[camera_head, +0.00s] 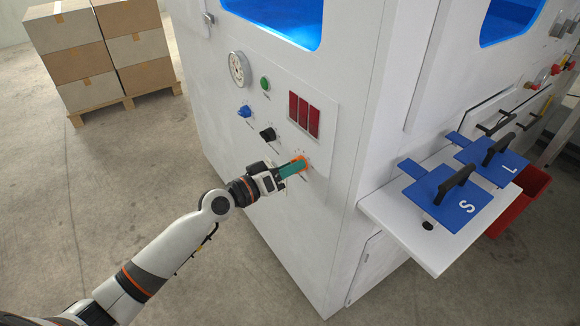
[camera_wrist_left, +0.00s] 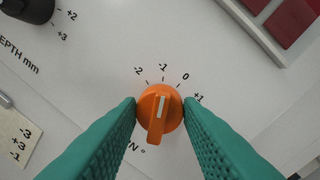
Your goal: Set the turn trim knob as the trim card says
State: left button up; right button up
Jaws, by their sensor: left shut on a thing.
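The orange turn trim knob (camera_wrist_left: 158,125) is on the white panel, with a scale marked -2, -1, 0 and +1 around its top. Its white pointer line points up, close to the -1 mark. My left gripper (camera_wrist_left: 160,108) has its green fingers on both sides of the knob, shut on it. In the head view the left gripper (camera_head: 294,168) reaches the orange knob (camera_head: 302,160) low on the machine front. A pale card (camera_wrist_left: 18,140) with handwritten figures shows at the left edge of the wrist view, partly cut off; its full text cannot be read. My right gripper is not in view.
A shelf (camera_head: 395,232) with blue plates juts out at right. Boxes (camera_head: 100,50) stand on a pallet behind.

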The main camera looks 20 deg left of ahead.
pick_arm(q)
jog(key=shift+n, duration=0.7)
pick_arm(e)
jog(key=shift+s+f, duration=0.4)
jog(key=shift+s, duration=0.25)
pick_arm(q)
jog(key=o, duration=1)
jog(key=shift+a, duration=0.1)
jog(key=b+v, duration=0.3)
jog(key=v, duration=0.9)
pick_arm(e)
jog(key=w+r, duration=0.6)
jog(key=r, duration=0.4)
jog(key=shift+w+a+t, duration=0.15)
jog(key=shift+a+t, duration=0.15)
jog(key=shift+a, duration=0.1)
